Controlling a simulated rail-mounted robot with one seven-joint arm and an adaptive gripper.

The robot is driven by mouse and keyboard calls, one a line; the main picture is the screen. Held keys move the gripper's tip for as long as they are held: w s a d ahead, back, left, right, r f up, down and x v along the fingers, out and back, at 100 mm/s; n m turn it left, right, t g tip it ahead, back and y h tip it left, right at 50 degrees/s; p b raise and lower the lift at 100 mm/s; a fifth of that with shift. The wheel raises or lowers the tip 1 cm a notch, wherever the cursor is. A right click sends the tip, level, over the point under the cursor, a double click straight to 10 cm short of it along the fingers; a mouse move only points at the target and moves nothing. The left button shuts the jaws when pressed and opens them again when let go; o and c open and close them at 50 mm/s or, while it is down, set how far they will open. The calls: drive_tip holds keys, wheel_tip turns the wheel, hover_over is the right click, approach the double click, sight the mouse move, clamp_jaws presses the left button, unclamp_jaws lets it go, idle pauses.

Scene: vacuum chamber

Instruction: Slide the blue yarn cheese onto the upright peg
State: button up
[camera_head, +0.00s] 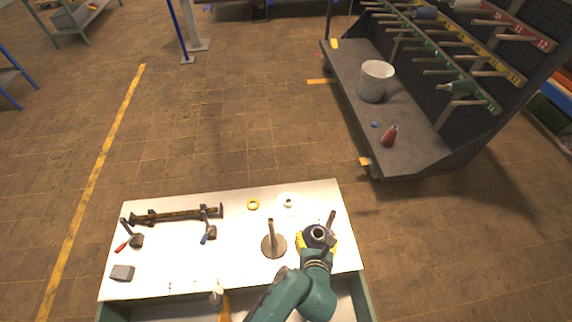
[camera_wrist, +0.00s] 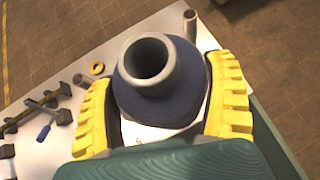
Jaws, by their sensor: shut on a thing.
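The blue yarn cheese (camera_wrist: 150,100) is a dark blue wound package with a grey tube through its centre, open end up. In the head view the yarn cheese (camera_head: 318,233) is over the right part of the white table. My gripper (camera_wrist: 164,108) has yellow ribbed fingers closed on both sides of it; the gripper also shows in the head view (camera_head: 317,243). An upright peg on a round brown base (camera_head: 271,234) stands just left of the gripper, bare. Another bare rod (camera_head: 331,217) rises behind the gripper, its foot hidden; it also shows in the wrist view (camera_wrist: 190,22).
A yellow ring (camera_head: 253,204) and a white ring-shaped piece (camera_head: 288,202) lie behind the peg. A dark rail (camera_head: 177,214), tools and a grey block (camera_head: 122,272) occupy the table's left. A rack with a white bucket (camera_head: 376,80) stands beyond.

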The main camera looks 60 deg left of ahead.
drive_tip(key=s+a+r+n+g+y+p, duration=0.1)
drive_tip(key=s+a+r+n+g+p, duration=0.1)
drive_tip(key=s+a+r+p, duration=0.2)
drive_tip(key=s+a+r+n+g+y+p, duration=0.1)
drive_tip(key=s+a+r+p, duration=0.3)
drive_tip(key=a+r+p, duration=0.4)
drive_tip(key=shift+s+a+n+g, duration=0.2)
drive_tip(key=shift+a+n+g, duration=0.3)
drive_tip(key=shift+a+n, duration=0.55)
drive_tip(key=shift+a+r+p, duration=0.1)
drive_tip(key=shift+r+p, duration=0.1)
drive_tip(key=shift+p, duration=0.5)
wheel_tip(320, 180, down, 6)
drive_tip(key=b, duration=0.4)
drive_tip(key=shift+p, duration=1.05)
drive_tip(key=shift+f, duration=0.2)
